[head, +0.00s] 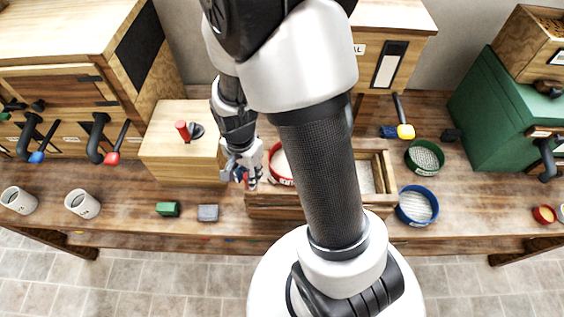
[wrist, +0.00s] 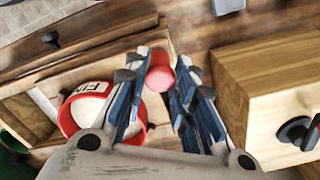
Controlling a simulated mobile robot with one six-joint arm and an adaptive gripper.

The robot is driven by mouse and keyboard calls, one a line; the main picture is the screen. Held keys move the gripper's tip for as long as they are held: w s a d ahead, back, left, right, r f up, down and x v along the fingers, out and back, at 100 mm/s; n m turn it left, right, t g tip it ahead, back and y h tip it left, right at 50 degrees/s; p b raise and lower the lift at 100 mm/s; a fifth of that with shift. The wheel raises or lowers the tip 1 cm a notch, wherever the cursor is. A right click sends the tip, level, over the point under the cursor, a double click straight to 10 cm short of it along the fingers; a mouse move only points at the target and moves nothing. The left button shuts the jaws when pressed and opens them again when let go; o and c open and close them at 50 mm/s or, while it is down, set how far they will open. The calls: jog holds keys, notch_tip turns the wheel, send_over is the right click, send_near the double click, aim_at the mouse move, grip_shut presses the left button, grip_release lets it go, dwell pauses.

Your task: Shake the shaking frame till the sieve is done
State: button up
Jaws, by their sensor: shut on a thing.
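The shaking frame (head: 275,212) is a shallow wooden tray on the bench, partly hidden behind my arm. A red-rimmed sieve (head: 276,170) sits in its left part; the wrist view shows this sieve (wrist: 75,108) with a white label and pale contents. My gripper (head: 246,175) is at the frame's left end. In the wrist view its blue-padded fingers (wrist: 160,88) are closed around a red handle (wrist: 160,77) beside the sieve. The sieve's far side is hidden by my arm in the head view and by a finger in the wrist view.
A wooden box (head: 180,150) with a red-knobbed lever stands close left of the frame. Blue (head: 418,205) and green (head: 425,157) sieves lie to the right. Green (head: 167,209) and grey (head: 208,213) blocks and white cups (head: 83,204) lie along the front left. A green machine (head: 490,115) stands far right.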

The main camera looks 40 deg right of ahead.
jog(key=shift+w+a, duration=0.5)
jog(key=shift+a, duration=0.15)
jog(key=shift+s+d, duration=0.1)
jog(key=shift+d, duration=0.05)
jog(key=s+d, duration=0.1)
jog(key=d, duration=0.1)
jog(key=s+d, duration=0.2)
jog(key=d, duration=0.1)
jog(key=s+d, duration=0.2)
jog(key=shift+s+d, duration=0.25)
jog(key=shift+d, duration=0.1)
jog(key=shift+a, duration=0.1)
